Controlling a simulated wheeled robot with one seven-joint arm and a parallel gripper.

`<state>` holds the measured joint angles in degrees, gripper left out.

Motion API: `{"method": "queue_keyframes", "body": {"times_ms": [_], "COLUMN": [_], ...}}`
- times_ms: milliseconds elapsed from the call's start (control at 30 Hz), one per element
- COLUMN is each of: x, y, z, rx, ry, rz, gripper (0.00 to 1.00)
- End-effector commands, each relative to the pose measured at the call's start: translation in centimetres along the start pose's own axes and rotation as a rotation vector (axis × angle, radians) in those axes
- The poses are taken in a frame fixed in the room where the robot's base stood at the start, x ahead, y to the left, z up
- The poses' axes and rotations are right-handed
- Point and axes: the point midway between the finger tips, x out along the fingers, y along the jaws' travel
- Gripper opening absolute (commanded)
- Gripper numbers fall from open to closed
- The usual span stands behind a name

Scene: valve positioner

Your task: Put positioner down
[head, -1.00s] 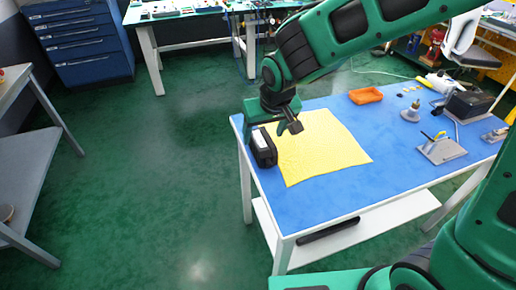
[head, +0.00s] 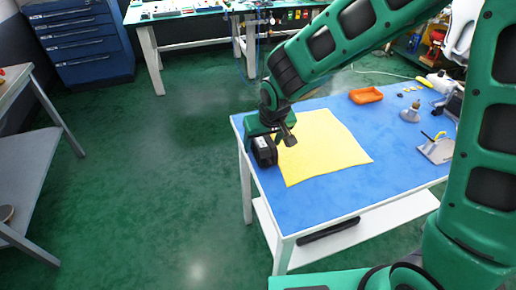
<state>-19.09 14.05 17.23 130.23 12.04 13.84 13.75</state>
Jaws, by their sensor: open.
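The positioner (head: 265,154), a black box with a light top face, stands at the left end of the blue-topped table, by the left edge of a yellow cloth (head: 325,150). My gripper (head: 271,139) is open and right over the positioner's far upper part. One finger shows on the right, over the cloth. The gripper hides part of the positioner's top, and I cannot tell whether the fingers touch it.
The blue table (head: 320,200) has free room in front of the cloth. An orange tray (head: 366,95), a small grey fitting (head: 411,113) and a metal plate fixture (head: 436,151) stand toward its right. The table's left edge is close to the positioner.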

Motion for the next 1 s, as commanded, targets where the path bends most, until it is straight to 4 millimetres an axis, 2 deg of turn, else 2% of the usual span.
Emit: {"method": "queue_keyframes", "body": {"times_ms": [800, 867, 1000], "x": [0.44, 0.44, 0.43], "y": [0.02, 0.01, 0.01], "z": [0.21, 0.21, 0.2], "rx": [0.0, 0.0, 0.0], "ry": [-0.001, -0.001, 0.0], "rz": [0.0, 0.0, 0.0], "gripper": [0.69, 0.57, 0.23]}}
